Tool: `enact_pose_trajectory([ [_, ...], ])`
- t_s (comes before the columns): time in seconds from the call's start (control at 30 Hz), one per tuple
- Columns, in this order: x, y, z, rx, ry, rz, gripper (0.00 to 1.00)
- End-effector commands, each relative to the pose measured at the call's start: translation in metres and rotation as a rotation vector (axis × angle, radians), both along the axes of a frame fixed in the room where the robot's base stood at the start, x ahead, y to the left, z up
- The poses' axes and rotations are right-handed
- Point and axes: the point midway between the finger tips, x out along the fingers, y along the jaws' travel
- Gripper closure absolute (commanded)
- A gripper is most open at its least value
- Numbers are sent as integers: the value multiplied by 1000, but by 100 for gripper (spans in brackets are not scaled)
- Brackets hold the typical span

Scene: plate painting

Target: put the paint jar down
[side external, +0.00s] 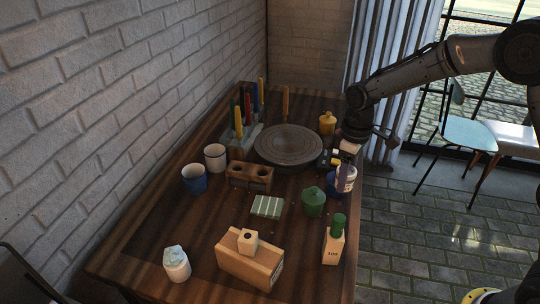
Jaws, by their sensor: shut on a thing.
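My gripper (336,160) is at the right edge of the wooden table, pointing down. It is shut on a paint jar (346,180) with a pale band, which is just below and beside the fingers. A dark blue jar or pot (332,183) is close behind the held jar and partly hidden by it. I cannot tell whether the held jar touches the table or the blue one.
A round grey wheel (288,144) lies left of my gripper. A yellow jar (327,122), a green jar (314,201) and a green-capped bottle (334,240) stand along the right side. Cups, a wooden block (249,259) and upright tools are further left.

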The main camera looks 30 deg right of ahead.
Motion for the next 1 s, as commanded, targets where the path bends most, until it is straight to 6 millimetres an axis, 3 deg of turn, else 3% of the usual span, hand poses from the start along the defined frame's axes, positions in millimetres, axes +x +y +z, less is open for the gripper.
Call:
enact_pose_trajectory([
  [0.1, 11, 13, 10, 0, -1, 40, 100],
  [0.27, 21, 25, 11, 0, 1, 60, 100],
  [0.77, 106, 39, -30, 0, 0, 61, 100],
  [1.0, 137, 43, -67, 0, 0, 61, 100],
])
